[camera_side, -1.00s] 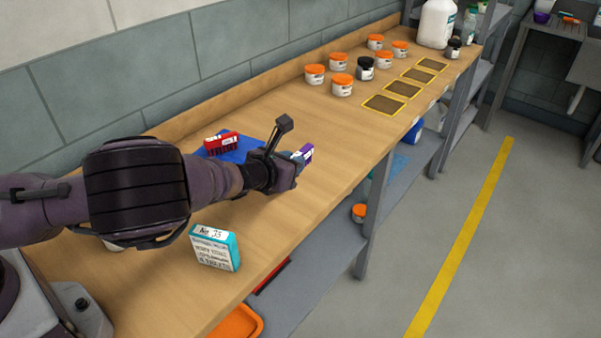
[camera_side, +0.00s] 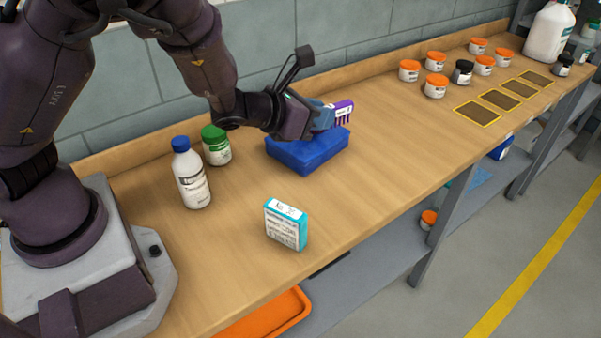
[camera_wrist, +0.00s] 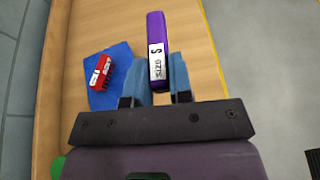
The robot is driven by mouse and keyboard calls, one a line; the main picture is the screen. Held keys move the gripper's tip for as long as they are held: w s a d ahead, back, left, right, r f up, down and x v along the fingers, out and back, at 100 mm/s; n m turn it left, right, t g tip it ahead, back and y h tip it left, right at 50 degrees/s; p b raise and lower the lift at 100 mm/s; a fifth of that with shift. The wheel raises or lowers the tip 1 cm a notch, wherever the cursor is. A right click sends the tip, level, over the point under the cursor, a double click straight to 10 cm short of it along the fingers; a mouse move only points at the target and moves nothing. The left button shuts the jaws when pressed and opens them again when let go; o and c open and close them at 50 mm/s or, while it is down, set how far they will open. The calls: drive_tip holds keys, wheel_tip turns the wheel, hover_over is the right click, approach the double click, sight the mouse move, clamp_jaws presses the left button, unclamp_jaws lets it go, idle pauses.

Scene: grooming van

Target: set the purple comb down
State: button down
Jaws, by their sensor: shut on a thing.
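The purple comb (camera_side: 341,113) is clamped in my gripper (camera_side: 321,117), held up in the air near the blue block-like piece (camera_side: 308,152) on the bench. Its teeth point down in the side view. In the wrist view the purple comb (camera_wrist: 156,40) sticks out ahead between the blue fingertips of my gripper (camera_wrist: 160,72), with a white "SIZE S" label. A red comb (camera_wrist: 101,71) lies on the blue piece (camera_wrist: 122,53) to the left; in the side view it is hidden.
A blue-capped bottle (camera_side: 191,175), a green-lidded jar (camera_side: 215,146) and a teal-and-white box (camera_side: 286,224) stand near my base. Orange-lidded jars (camera_side: 436,87) and yellow-edged dark squares (camera_side: 477,113) are farther right. The bench (camera_side: 385,145) between is clear.

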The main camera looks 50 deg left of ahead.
drive_tip(key=shift+n+y, duration=0.3)
drive_tip(key=shift+y, duration=0.2)
drive_tip(key=a+r, duration=0.2)
drive_tip(key=a, duration=0.1)
drive_tip(key=shift+w+a+r, duration=0.1)
drive_tip(key=shift+r, duration=0.3)
drive_tip(key=n+g+y, duration=0.4)
drive_tip(key=n+y, duration=0.5)
hover_over(250, 199)
wheel_tip(250, 199, down, 16)
drive_tip(key=shift+r, duration=0.25)
drive_tip(key=shift+y, duration=0.3)
drive_tip(key=shift+f, duration=2.45)
